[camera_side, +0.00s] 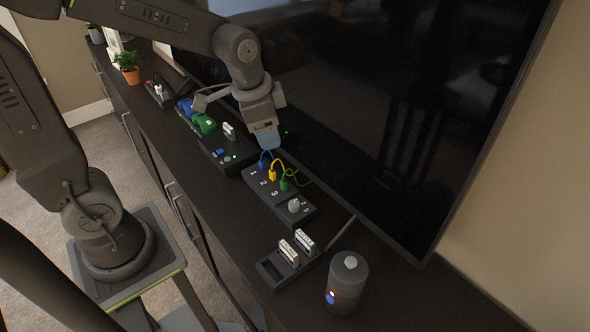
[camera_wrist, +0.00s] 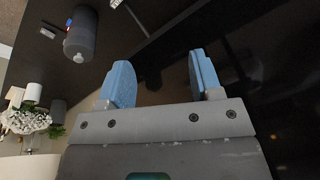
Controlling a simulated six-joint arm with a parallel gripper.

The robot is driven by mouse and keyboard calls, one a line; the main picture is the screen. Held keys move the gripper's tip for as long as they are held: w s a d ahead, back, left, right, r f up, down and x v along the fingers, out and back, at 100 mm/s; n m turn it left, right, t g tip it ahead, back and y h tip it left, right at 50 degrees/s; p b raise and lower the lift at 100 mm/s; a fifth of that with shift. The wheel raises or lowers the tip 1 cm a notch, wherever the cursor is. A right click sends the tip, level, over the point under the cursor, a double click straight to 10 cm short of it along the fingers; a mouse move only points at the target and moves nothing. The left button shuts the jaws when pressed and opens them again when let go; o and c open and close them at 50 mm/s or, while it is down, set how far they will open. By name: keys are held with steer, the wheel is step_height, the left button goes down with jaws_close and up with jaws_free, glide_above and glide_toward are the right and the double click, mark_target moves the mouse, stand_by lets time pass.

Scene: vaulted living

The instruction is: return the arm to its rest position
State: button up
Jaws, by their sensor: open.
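My gripper (camera_side: 267,138) is above the dark cabinet top, close to the large black screen. In the wrist view its two blue fingers (camera_wrist: 160,82) stand wide apart with nothing between them. In the side view the fingers hang just above and behind a black box with blue, yellow and green cables (camera_side: 272,174); I cannot tell whether they touch anything there. My arm reaches over the cabinet from its base at the left.
The black screen (camera_side: 400,90) stands behind the gripper. On the cabinet top (camera_side: 400,300) are a dark cylinder (camera_side: 347,285), a tray with white modules (camera_side: 270,272), a box with a green part (camera_side: 218,150) and a potted plant (camera_side: 127,66). The front right is clear.

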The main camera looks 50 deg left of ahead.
steer(key=s+d+r+n+t, duration=0.1)
steer(key=s+r+n, duration=0.1)
steer(key=s, duration=0.4)
steer(key=s+r+n+t, duration=0.1)
steer(key=s+r+n, duration=0.2)
steer(key=s, duration=0.3)
steer(key=shift+s+d+r+t, duration=0.15)
steer(key=shift+d+r+t, duration=0.25)
